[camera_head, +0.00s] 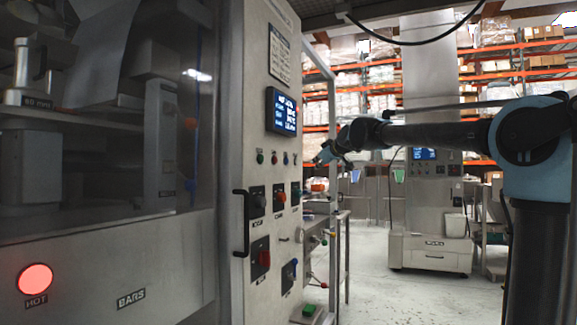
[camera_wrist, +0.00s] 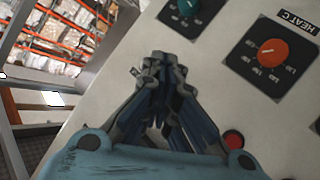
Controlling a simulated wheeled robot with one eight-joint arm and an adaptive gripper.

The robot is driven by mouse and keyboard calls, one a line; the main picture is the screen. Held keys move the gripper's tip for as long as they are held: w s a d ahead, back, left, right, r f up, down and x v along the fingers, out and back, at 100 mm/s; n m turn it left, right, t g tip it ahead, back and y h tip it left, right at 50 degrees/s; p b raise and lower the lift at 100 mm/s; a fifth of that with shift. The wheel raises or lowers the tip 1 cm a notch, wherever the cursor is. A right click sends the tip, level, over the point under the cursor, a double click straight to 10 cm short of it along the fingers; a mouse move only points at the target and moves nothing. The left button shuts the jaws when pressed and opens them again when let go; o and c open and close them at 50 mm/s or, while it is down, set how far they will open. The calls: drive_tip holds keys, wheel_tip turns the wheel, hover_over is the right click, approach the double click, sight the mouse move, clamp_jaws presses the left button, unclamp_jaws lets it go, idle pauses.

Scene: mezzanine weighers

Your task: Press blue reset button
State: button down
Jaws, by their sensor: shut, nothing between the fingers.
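A small blue button (camera_head: 285,158) sits in the row of buttons on the pale control panel (camera_head: 262,215), right of a red button (camera_head: 273,157) and a green one (camera_head: 260,156). Its label is too small to read. My gripper (camera_head: 318,161) is just right of the panel in the head view, apart from the blue button in the picture. In the wrist view my gripper (camera_wrist: 163,66) is shut and empty, with its fingertips over the pale panel. A red button (camera_wrist: 233,139) shows right of the fingers there. I cannot see the blue button in the wrist view.
An orange knob (camera_wrist: 273,52) and a green knob (camera_wrist: 188,9) are near the fingers. Lower on the panel are several switches, a black handle (camera_head: 241,222) and a screen (camera_head: 282,111) above. A glowing HOT lamp (camera_head: 35,279) is at left. Open floor lies right.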

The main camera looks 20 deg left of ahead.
sight(287, 161)
drive_tip(key=a, duration=0.8)
drive_tip(key=shift+w+a, duration=0.35)
idle(1.5)
drive_tip(key=shift+s+a, duration=0.1)
drive_tip(key=shift+a, duration=0.35)
drive_tip(key=shift+a, duration=0.45)
idle(0.7)
drive_tip(key=shift+d, duration=0.85)
